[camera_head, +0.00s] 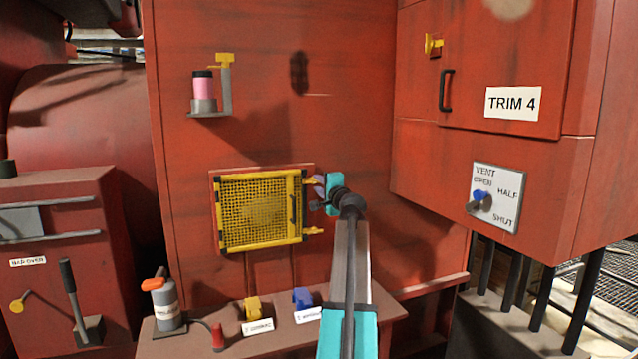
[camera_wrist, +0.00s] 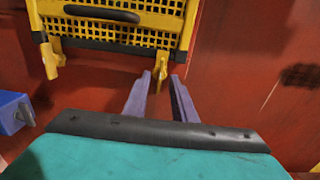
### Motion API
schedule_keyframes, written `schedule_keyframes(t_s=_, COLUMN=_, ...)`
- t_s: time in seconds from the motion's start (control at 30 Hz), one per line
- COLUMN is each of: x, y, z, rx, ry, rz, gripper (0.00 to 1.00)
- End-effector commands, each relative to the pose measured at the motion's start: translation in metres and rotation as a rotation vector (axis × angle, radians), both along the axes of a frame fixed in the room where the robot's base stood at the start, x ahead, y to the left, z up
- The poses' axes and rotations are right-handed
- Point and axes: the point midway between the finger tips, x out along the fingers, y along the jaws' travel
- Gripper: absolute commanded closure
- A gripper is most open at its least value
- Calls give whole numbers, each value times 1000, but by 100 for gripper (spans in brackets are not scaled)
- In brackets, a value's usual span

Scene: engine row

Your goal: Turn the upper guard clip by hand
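The yellow mesh guard (camera_head: 260,243) is on the red engine wall, its dark handle upright near its right edge. The upper guard clip (camera_head: 312,181) sticks out at the guard's upper right, partly hidden by my gripper. The lower guard clip (camera_head: 314,231) sticks out to the right below. My gripper (camera_head: 319,186) is at the upper clip. In the wrist view the picture is turned: the upper clip (camera_wrist: 161,72) lies between the tips of my gripper's two fingers (camera_wrist: 162,76), with small gaps seen on both sides. The lower clip (camera_wrist: 49,62) is to the left.
A shelf (camera_head: 385,311) below carries a grey bottle (camera_head: 166,305), a yellow block (camera_head: 253,308) and a blue block (camera_head: 302,298). A cup holder (camera_head: 206,106) is above the guard. A red cabinet with a vent panel (camera_head: 496,198) juts out at the right.

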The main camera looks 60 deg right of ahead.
Motion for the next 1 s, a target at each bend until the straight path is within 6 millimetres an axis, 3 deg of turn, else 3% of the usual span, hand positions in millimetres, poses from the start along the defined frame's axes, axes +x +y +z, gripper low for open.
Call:
schedule_keyframes(t_s=0.2, x=10, y=-8, z=0, rx=1, ry=-1, rz=0, gripper=76)
schedule_keyframes(t_s=0.57, x=12, y=-8, z=0, rx=1, ry=-1, rz=0, gripper=76)
schedule_keyframes(t_s=0.7, x=12, y=-8, z=0, rx=0, ry=0, rz=1, gripper=99)
schedule_keyframes(t_s=0.77, x=12, y=-8, z=0, rx=1, ry=-1, rz=1, gripper=100)
schedule_keyframes(t_s=0.8, x=14, y=-19, z=0, rx=2, ry=-1, rz=2, gripper=100)
schedule_keyframes(t_s=1.0, x=14, y=-8, z=-1, rx=-8, ry=4, rz=1, gripper=100)
